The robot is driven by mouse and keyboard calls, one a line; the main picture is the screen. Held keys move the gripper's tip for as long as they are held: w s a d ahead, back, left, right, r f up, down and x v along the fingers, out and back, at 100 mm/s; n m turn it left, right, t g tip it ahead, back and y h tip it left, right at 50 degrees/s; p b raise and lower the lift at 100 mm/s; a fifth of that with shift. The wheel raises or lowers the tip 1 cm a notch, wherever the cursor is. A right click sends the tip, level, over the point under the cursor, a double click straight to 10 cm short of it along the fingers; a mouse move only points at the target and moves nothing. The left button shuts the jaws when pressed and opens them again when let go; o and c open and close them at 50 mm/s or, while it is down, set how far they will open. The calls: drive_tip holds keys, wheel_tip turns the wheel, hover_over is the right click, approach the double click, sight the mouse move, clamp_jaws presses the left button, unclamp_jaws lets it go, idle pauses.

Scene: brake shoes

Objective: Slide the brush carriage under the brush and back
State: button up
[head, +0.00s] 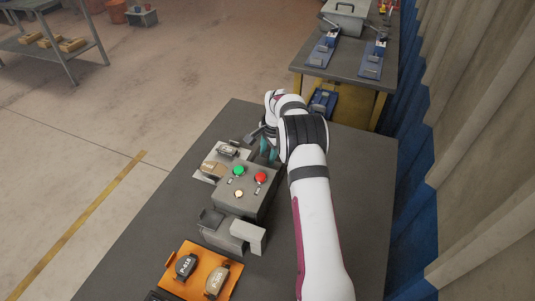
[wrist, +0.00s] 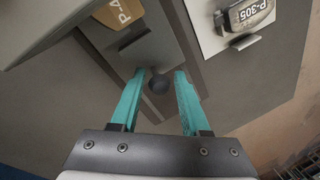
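In the wrist view my gripper (wrist: 159,73) has its two teal fingers apart, with a dark round knob (wrist: 158,84) between the fingertips. I cannot tell whether either finger touches it. The knob is at the end of a grey sliding piece, which looks like the brush carriage (wrist: 146,50). A tan shoe marked P-4… (wrist: 120,12) sits at its far end, partly cut off. In the head view my gripper (head: 268,150) is just behind the grey control box (head: 247,200). The brush itself is not clearly visible; grey housing covers part of the wrist view.
A dark shoe marked P-305 (wrist: 248,12) lies on a white plate (wrist: 208,40) beside the carriage. An orange tray (head: 188,248) holding two shoes is at the near end. The table's right side (head: 365,190) is clear.

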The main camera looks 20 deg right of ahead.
drive_tip(key=shift+o, duration=0.7)
drive_tip(key=s+r, duration=0.3)
drive_tip(key=r, duration=1.2)
drive_tip(key=shift+d+r, duration=0.2)
drive_tip(key=shift+d, duration=0.1)
drive_tip(key=w+f+m, duration=0.1)
drive_tip(key=f, duration=0.4)
drive_tip(key=w+f+m, duration=0.1)
drive_tip(key=f+m, duration=0.1)
drive_tip(key=f, duration=0.3)
drive_tip(key=w+f+m, duration=0.1)
drive_tip(key=f, duration=0.4)
drive_tip(key=shift+a+f+h, duration=0.3)
drive_tip(key=shift+h, duration=0.1)
clamp_jaws()
